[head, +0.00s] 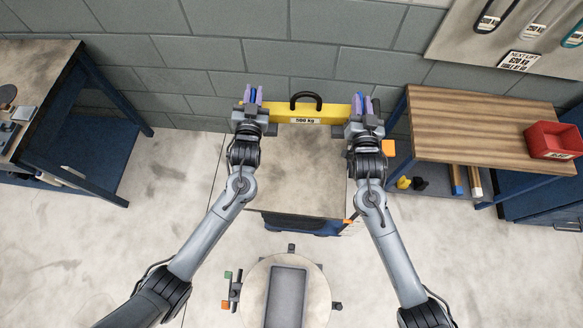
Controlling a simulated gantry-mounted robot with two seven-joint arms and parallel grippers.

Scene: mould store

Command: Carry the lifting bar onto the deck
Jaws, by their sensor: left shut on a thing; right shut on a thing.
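The yellow lifting bar (337,110) has a black loop handle on top and a "500 kg" label on its front. It is level and spans between my two grippers near the block wall. My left gripper (252,97) is shut on its left end. My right gripper (361,107) is shut on its right end. A grey flat surface, probably the deck (300,180), lies below and in front of the bar, with a dark blue body under its front edge. I cannot tell whether the bar touches it.
A wooden bench (470,115) with a red bin (553,140) stands at right. A workbench (45,75) with tools stands at left. A round table (258,290) with a grey panel is at the front. A board (515,30) with hanging slings is upper right.

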